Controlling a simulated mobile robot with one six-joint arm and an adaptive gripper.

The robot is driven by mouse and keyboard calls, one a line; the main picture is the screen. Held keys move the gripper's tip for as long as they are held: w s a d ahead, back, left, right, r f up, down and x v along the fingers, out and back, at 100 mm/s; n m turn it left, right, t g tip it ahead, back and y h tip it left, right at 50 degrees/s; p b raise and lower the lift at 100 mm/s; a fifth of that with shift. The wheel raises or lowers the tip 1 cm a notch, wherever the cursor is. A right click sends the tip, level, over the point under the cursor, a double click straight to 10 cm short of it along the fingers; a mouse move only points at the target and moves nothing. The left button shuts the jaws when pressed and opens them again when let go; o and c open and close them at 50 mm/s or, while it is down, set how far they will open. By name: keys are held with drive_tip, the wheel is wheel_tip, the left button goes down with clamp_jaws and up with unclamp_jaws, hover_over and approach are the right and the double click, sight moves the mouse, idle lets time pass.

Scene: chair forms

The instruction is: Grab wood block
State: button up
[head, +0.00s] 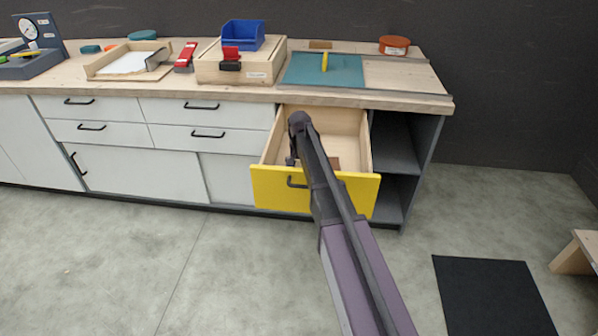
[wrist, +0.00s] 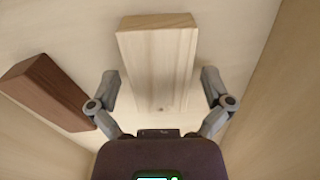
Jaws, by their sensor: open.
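A pale wood block (wrist: 156,60) lies in the open drawer with the yellow front (head: 232,188). A dark brown block (wrist: 48,92) lies to its left in the wrist view, apart from it. My gripper (wrist: 160,76) is open, with one finger on each side of the pale block's near end. A narrow gap seems to show at each finger; I cannot tell whether either touches. In the head view my arm reaches down into the drawer and hides the pale block.
The drawer's side wall (wrist: 262,85) rises close to the right finger in the wrist view. The wooden worktop (head: 430,80) overhangs the drawer's back.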

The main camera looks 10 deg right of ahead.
idle(0.3)
drive_tip(key=c, duration=1.1)
drive_tip(key=shift+r, duration=0.2)
wheel_tip(320, 180, up, 10)
drive_tip(key=p, duration=1)
drive_tip(key=shift+f, duration=0.2)
